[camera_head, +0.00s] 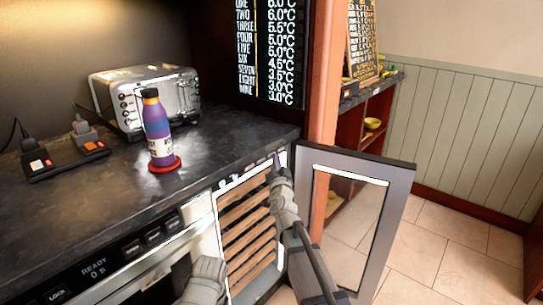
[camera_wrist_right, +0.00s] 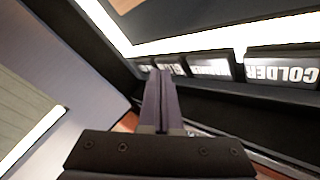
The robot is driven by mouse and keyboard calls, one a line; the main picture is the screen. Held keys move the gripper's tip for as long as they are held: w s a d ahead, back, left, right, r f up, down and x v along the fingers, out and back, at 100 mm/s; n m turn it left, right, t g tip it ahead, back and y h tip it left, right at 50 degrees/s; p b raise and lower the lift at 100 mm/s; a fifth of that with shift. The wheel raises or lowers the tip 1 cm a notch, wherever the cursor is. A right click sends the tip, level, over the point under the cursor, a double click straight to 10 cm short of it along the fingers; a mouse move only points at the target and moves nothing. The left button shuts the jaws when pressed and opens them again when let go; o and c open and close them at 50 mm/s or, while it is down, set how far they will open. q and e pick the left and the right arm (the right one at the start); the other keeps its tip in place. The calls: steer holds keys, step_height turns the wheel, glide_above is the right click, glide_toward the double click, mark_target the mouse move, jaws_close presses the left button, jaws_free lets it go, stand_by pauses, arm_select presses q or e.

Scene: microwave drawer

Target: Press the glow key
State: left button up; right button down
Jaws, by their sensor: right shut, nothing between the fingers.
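The wine cooler (camera_head: 246,230) under the counter has an open door (camera_head: 348,222) and several wooden slatted shelves. A dark strip along its top carries a row of keys. In the right wrist view the key labelled COLDER (camera_wrist_right: 282,73) is at the right, with a less readable key (camera_wrist_right: 208,67) beside it. A further key (camera_wrist_right: 169,66) sits close to the fingertips; its label is partly hidden and I cannot read it surely. My right gripper (camera_wrist_right: 160,74) is shut and empty, its tips at the row; it also shows in the head view (camera_head: 277,160). I cannot tell if it touches.
The door stands out to the right of my right arm. A microwave drawer (camera_head: 140,260) is left of the cooler. On the counter are a toaster (camera_head: 130,88), a purple bottle (camera_head: 157,130) on a red coaster (camera_head: 172,167) and a power strip (camera_head: 65,158).

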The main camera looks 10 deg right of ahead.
steer(key=shift+w+a, duration=0.15)
steer(key=shift+w, duration=0.05)
steer(key=shift+s, duration=0.1)
stand_by(0.5)
steer(key=shift+s+d, duration=0.55)
steer(key=s+d, duration=0.1)
steer(key=s, duration=0.1)
steer(key=s+d, duration=0.2)
stand_by(0.5)
